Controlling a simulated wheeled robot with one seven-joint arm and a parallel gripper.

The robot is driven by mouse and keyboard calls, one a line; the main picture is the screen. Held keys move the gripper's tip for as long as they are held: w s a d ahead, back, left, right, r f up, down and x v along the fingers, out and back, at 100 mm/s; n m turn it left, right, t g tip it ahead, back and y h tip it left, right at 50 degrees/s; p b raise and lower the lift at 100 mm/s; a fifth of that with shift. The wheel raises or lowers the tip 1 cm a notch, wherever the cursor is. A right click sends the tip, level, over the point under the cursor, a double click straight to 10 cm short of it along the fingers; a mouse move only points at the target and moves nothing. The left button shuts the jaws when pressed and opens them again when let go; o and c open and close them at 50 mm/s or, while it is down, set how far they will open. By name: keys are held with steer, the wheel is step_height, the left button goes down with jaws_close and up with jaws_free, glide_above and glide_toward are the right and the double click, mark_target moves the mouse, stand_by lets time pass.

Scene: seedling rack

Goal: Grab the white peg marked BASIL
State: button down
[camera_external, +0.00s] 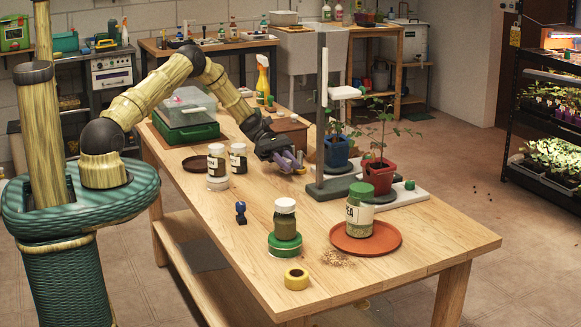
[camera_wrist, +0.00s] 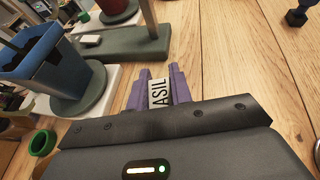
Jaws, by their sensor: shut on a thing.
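The white peg marked BASIL (camera_wrist: 158,93) is between the purple fingers of my gripper (camera_wrist: 157,82) in the wrist view. Its black letters read "ASIL"; the first letter is hidden. My gripper is shut on it. In the external view my gripper (camera_external: 288,160) is low over the middle of the wooden table, left of the blue pot (camera_external: 338,151). The peg cannot be made out there, and I cannot tell whether it touches the table.
A tall grey stand (camera_external: 320,110) and a red pot (camera_external: 376,185) with a seedling are to the right. Two white-lidded jars (camera_external: 217,165) (camera_external: 238,158) stand left. A green-lidded jar (camera_external: 360,208) sits on an orange saucer (camera_external: 342,241). The table's front right is clear.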

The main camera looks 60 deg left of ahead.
mark_target(288, 161)
step_height(288, 161, up, 25)
stand_by(0.6)
